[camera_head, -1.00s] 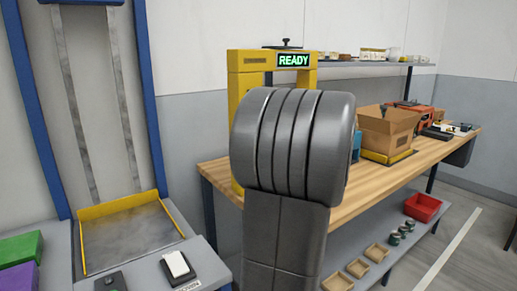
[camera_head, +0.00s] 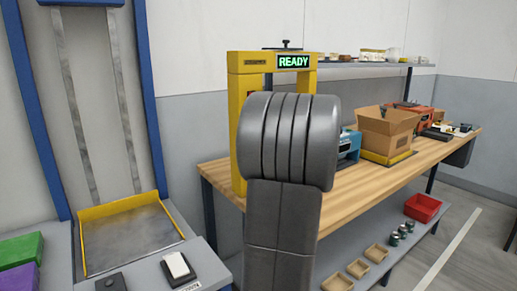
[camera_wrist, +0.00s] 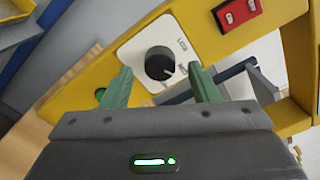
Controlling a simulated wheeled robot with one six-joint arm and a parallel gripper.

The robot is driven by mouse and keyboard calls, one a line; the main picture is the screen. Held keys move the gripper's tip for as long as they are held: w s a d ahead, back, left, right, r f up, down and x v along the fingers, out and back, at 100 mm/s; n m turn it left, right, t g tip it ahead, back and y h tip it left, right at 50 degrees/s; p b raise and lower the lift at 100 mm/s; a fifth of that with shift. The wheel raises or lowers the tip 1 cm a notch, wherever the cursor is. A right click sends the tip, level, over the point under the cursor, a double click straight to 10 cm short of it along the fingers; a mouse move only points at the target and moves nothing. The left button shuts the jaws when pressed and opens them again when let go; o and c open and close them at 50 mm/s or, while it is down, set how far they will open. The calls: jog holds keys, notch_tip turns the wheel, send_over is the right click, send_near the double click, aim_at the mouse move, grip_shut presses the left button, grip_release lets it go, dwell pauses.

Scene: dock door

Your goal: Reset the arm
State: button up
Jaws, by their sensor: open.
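My gripper (camera_wrist: 160,70) shows in the wrist view with two green fingers spread apart and nothing between them. Beyond the fingertips is a black knob (camera_wrist: 160,63) on a white plate, set in a yellow panel (camera_wrist: 120,62). I cannot tell how far the fingertips are from the knob. In the head view my grey arm stands in front of a yellow frame (camera_head: 247,88) with a lit READY display (camera_head: 293,62). The arm hides the gripper there.
A red switch (camera_wrist: 238,13) sits above the knob's right. The wooden workbench (camera_head: 355,192) holds an open cardboard box (camera_head: 388,127) and a blue device (camera_head: 348,145). A red bin (camera_head: 422,207) stands on the lower shelf. A yellow-edged metal platform (camera_head: 130,235) is at left.

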jog(key=s+d+m+p, duration=0.1)
jog(key=m+p, duration=0.3)
jog(key=p, duration=0.2)
jog(key=s+d+m+p, duration=0.1)
jog(key=m+p, duration=0.3)
jog(key=p, duration=0.3)
jog(key=s+m+p, duration=0.2)
jog(key=m+p, duration=0.2)
jog(key=p, duration=0.2)
jog(key=shift+d, duration=0.4)
dwell(0.5)
jog(key=shift+s+a, duration=0.1)
